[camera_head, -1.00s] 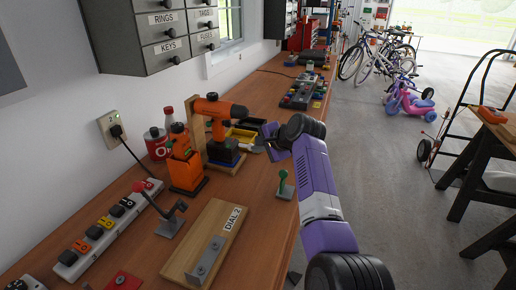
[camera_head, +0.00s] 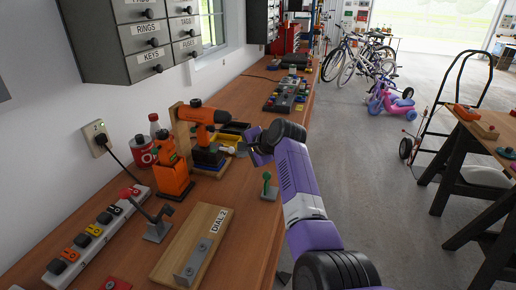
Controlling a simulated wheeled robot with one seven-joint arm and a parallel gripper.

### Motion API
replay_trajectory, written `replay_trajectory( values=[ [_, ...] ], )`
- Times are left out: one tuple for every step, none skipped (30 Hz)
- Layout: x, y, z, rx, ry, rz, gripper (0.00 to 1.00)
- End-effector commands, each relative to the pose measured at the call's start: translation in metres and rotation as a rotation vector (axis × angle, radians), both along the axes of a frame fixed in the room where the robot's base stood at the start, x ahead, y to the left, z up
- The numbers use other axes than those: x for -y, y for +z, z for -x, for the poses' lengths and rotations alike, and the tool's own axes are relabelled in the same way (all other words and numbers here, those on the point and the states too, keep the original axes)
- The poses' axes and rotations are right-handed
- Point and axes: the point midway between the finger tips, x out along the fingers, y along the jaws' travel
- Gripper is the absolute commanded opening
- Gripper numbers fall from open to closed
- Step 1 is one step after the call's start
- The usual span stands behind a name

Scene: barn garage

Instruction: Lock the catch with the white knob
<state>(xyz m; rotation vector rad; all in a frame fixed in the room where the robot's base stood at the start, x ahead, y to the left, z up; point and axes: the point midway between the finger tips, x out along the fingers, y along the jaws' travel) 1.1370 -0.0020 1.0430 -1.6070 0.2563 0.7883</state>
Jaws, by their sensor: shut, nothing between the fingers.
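I cannot make out a catch with a white knob for certain in this view. A small lever with a green knob (camera_head: 267,180) stands upright at the bench's right edge. A lever with a red knob (camera_head: 128,193) leans up from a grey base at the left. My gripper (camera_head: 243,150) is at the end of my purple arm, above the bench near the orange drill. It is shut, with nothing seen in it. A small pale spot (camera_head: 228,149) shows just left of the gripper; I cannot tell what it is.
The wooden bench (camera_head: 240,222) runs away along the wall. On it are an orange drill (camera_head: 203,115), a power strip (camera_head: 85,240), a board labelled DIAL 2 (camera_head: 205,235) and a red can (camera_head: 144,152).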

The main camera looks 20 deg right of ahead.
Motion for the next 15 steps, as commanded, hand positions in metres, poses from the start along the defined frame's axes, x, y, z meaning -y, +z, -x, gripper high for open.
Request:
replay_trajectory(
  values=[
    [0.003,0.007,0.002,0.000,-0.002,-0.001,0.00],
    [0.004,0.006,0.003,0.001,-0.001,-0.001,0.00],
    [0.005,0.007,0.007,0.002,-0.001,0.000,0.00],
    [0.006,0.009,0.009,0.004,-0.001,0.001,0.00],
    [0.007,0.012,0.012,0.004,-0.001,0.001,0.00],
    [0.009,0.014,0.016,0.002,-0.002,0.000,0.00],
    [0.009,0.016,0.019,0.001,-0.002,0.001,0.00],
    [0.010,0.019,0.022,0.003,-0.002,0.001,0.00],
    [0.012,0.022,0.026,0.003,-0.002,0.000,0.00],
    [0.014,0.025,0.029,0.003,-0.002,0.001,0.00],
    [0.015,0.028,0.033,0.002,-0.002,0.000,0.00],
    [0.016,0.032,0.037,0.004,-0.002,0.001,0.00],
    [0.018,0.035,0.041,0.004,-0.002,0.001,0.00],
    [0.019,0.038,0.045,0.004,-0.002,0.001,0.00],
    [0.021,0.042,0.049,0.003,-0.002,0.001,0.00]
  ],
)
